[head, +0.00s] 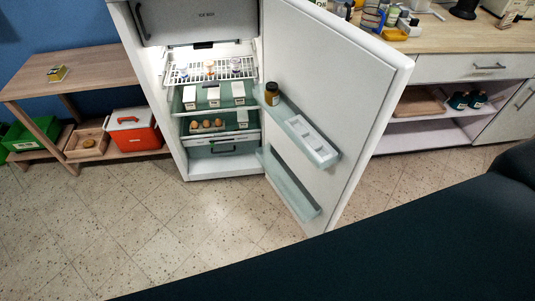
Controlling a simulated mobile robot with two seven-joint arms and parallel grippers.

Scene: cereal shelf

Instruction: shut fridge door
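A white fridge (173,110) stands at the back centre. Its door (345,75) is swung wide open to the right, with the inner face toward me. Door shelves hold a dark jar (271,93) with a yellowish label and an egg rack (313,138). Inside, the lit shelves hold small cups, white cartons (213,96) and several eggs (206,125). The grey freezer compartment (200,20) above is shut. A large dark shape, probably my own arm, crosses the lower right. Neither gripper shows in this view.
A wooden table (90,72) stands left of the fridge, with a green crate (33,133), wooden box (87,142) and red cooler (133,129) beneath. A counter (470,38) with bottles stands behind the door on the right. The tiled floor (150,225) in front is clear.

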